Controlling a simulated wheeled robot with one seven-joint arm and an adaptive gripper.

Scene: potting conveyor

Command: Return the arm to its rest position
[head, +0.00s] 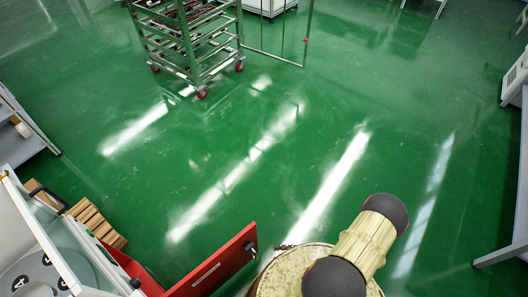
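Part of my arm shows at the bottom right of the head view, a ribbed beige link (368,240) with a dark rounded joint at each end. The link tilts up and to the right, over a round speckled beige surface at the bottom edge. I cannot tell what that surface is. My gripper is not in view, so I cannot see whether it is open or holds anything. The link shows above the green floor, with no other object seen touching it.
A metal rack trolley (195,38) on red castors stands at the upper left. A white machine (40,225) fills the lower left, with a red panel (212,268) jutting toward my arm. Wooden slats (93,218) lie behind it. The green floor (250,170) between is clear.

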